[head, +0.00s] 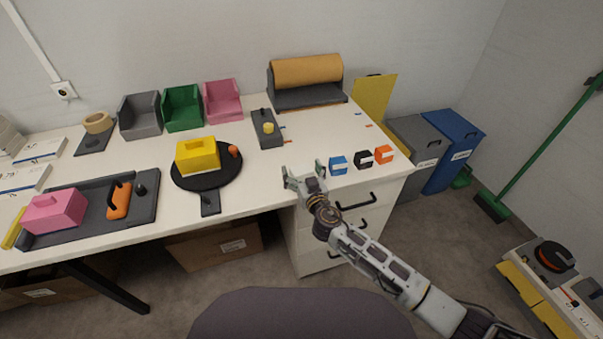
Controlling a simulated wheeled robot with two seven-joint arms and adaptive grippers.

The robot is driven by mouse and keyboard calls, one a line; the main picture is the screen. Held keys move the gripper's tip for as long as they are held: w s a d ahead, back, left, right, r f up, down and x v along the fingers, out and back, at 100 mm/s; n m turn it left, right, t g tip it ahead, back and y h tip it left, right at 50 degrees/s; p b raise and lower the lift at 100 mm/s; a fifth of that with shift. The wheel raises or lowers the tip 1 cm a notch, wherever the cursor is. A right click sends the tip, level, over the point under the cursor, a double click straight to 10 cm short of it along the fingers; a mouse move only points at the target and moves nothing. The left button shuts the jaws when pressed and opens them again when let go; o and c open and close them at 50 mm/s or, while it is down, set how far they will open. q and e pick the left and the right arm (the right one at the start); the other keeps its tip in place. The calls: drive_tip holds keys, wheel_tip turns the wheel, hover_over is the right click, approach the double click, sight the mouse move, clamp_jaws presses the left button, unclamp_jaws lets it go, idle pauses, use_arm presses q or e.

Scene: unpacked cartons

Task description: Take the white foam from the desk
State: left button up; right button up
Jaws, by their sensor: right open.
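The white desk (300,148) runs along the wall. My left gripper is not in view.
Blue (338,165), black (363,159) and orange (384,154) clips sit right of my right gripper. A yellow box (197,155) rests on a black turntable (217,180) to its left. A brown paper roll (307,70) stands behind. Bins (453,137) stand right.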

drive_tip(key=shift+w, duration=0.2)
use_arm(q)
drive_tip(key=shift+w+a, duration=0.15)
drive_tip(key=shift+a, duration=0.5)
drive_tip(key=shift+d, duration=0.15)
use_arm(e)
drive_tip(key=c, duration=0.9)
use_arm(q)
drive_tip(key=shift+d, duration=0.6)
use_arm(e)
drive_tip(key=shift+c, duration=0.2)
